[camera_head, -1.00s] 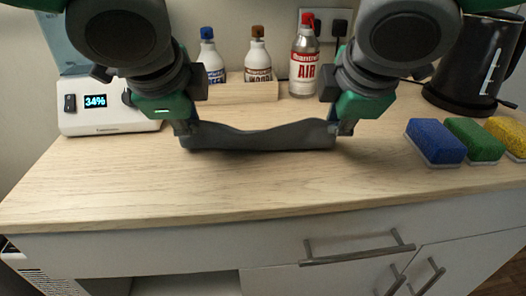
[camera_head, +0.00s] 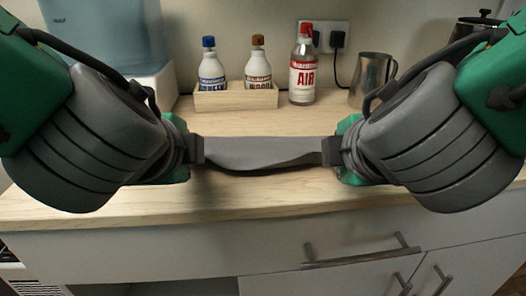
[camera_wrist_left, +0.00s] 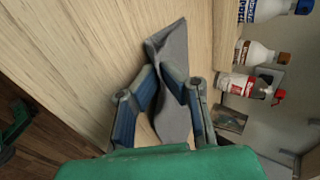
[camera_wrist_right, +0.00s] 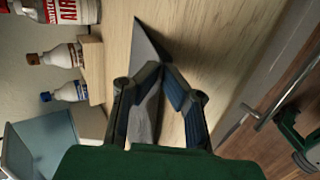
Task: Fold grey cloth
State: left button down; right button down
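The grey cloth (camera_head: 262,153) is stretched between my two grippers above the front part of the wooden counter, its middle sagging. It also shows in the left wrist view (camera_wrist_left: 172,48) and the right wrist view (camera_wrist_right: 147,62). My left gripper (camera_head: 199,151) is shut on the cloth's left end; its blue finger pads (camera_wrist_left: 160,78) close on it. My right gripper (camera_head: 328,152) is shut on the right end, with its pads (camera_wrist_right: 160,76) together on the fabric. I cannot tell whether the cloth's lower edge touches the counter.
A wooden box (camera_head: 236,97) with two bottles stands at the back, with a red-capped air can (camera_head: 302,70) beside it. A metal pitcher (camera_head: 372,78) is at the back right. The counter (camera_head: 260,121) between box and cloth is clear. Drawer handles (camera_head: 360,254) jut out in front.

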pick_arm(q)
jog(key=shift+s+f, duration=0.15)
pick_arm(e)
jog(key=shift+s+f, duration=0.15)
pick_arm(q)
jog(key=c, duration=1.4)
grip_release()
jog(key=shift+c, duration=0.2)
pick_arm(e)
jog(key=c, duration=1.4)
grip_release()
jog(key=shift+c, duration=0.2)
